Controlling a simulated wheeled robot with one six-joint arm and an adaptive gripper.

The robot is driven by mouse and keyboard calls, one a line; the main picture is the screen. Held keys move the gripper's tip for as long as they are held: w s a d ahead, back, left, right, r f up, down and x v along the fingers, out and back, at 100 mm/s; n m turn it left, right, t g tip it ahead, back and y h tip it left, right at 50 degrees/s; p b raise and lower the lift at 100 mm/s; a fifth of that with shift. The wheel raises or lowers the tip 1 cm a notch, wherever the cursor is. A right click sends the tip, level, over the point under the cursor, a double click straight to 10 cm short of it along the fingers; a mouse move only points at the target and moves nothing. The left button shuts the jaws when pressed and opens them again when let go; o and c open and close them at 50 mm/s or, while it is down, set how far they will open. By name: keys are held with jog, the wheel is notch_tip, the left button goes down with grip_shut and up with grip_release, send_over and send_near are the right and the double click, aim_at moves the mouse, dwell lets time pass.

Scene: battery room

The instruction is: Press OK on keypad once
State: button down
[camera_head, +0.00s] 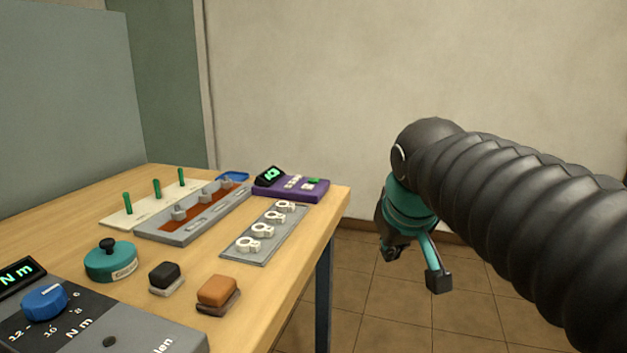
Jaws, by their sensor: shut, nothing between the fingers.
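The keypad (318,195) is a purple unit at the far right corner of the wooden table. It has a small dark display (270,176) with lit green characters, several pale keys and one green key (313,181). The key labels are too small to read, so I cannot tell which one is OK. My gripper (438,281) is shut and empty. It hangs off the table's right side, to the right of the keypad and apart from it, with fingers pointing down. My arm comes in from the right.
On the table (215,259) are a grey plate with white rings (262,230), a grey tray (160,235), green pegs (157,188), a teal round pot (110,262), black (164,275) and orange (217,290) blocks, and a dial unit (110,325). The floor at right is clear.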

jog(key=w+a+r+n+t, duration=0.15)
jog(key=w+a+r, duration=0.25)
jog(key=w+r, duration=0.7)
notch_tip(320, 180, up, 4)
jog(key=f+n+t, duration=0.1)
jog(key=n, duration=0.2)
send_over(313, 180)
jog(key=shift+r+h, duration=0.25)
jog(key=shift+h, duration=0.15)
jog(key=shift+f, duration=0.1)
jog(key=shift+f+b, duration=2.3)
jog(key=shift+f, duration=2)
jog(key=shift+f, duration=0.2)
jog(key=shift+f, duration=0.2)
